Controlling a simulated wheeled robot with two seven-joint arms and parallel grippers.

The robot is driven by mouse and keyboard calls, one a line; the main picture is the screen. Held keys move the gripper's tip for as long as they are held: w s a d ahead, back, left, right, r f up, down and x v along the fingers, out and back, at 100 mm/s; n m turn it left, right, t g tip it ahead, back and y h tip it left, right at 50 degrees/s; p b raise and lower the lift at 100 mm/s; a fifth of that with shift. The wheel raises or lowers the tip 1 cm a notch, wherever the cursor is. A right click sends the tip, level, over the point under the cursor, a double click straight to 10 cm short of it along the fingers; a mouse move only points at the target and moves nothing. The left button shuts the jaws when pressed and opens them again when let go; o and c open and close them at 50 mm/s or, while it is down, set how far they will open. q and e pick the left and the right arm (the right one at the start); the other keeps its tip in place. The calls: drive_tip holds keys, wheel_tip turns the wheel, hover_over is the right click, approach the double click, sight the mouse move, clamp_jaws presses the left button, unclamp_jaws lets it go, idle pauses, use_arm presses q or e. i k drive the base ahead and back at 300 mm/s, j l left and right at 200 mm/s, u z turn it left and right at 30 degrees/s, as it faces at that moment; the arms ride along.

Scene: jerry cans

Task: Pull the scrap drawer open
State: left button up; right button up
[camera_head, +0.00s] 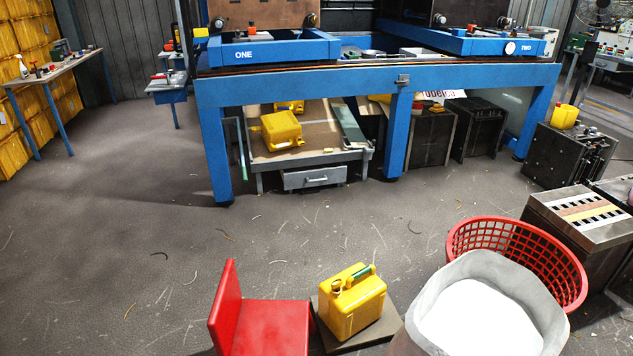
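A small grey drawer (314,177) with a light handle on its front sits under a low table (357,158), beneath the blue workbench. Its front looks flush with the table's frame, so it appears shut. No label can be read on it, so I cannot tell for sure that it is the scrap drawer. A yellow jerry can (281,131) stands on the low table above the drawer. Neither of my grippers shows in the head view.
Open floor (300,225) lies before the drawer. Nearer are a red chair (262,318), a yellow jerry can (352,300) on a dark plate, a red basket (560,265) and a white-filled bin (480,315). Blue bench legs (214,155) flank the low table.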

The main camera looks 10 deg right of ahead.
sight(298, 177)
drive_tip(key=i+j+u, duration=0.3)
drive_tip(key=j+u, duration=0.2)
drive_tip(key=i+j+u, duration=0.45)
drive_tip(key=j, duration=0.15)
drive_tip(key=i+j+u, duration=0.35)
drive_tip(key=u, duration=0.15)
drive_tip(key=i+j, duration=0.1)
drive_tip(key=i, duration=0.25)
drive_tip(key=i+j, duration=0.1)
drive_tip(key=i, duration=0.2)
drive_tip(key=i+z, duration=0.3)
drive_tip(key=i+j+z, duration=0.1)
drive_tip(key=i+z, duration=0.2)
drive_tip(key=i+l+z, duration=0.1)
drive_tip(key=i+z, duration=0.3)
drive_tip(key=i, duration=0.2)
drive_tip(key=i+j+z, duration=0.1)
drive_tip(key=i+z, duration=0.35)
drive_tip(key=i, duration=0.2)
drive_tip(key=i+z, duration=0.3)
drive_tip(key=i, duration=0.4)
drive_tip(key=i+j+z, duration=0.15)
drive_tip(key=i+z, duration=0.2)
drive_tip(key=i, duration=0.4)
drive_tip(key=i+l+z, duration=0.15)
drive_tip(key=i+z, duration=0.8)
drive_tip(key=i+j+z, duration=0.15)
drive_tip(key=i+z, duration=0.7)
drive_tip(key=i, duration=0.45)
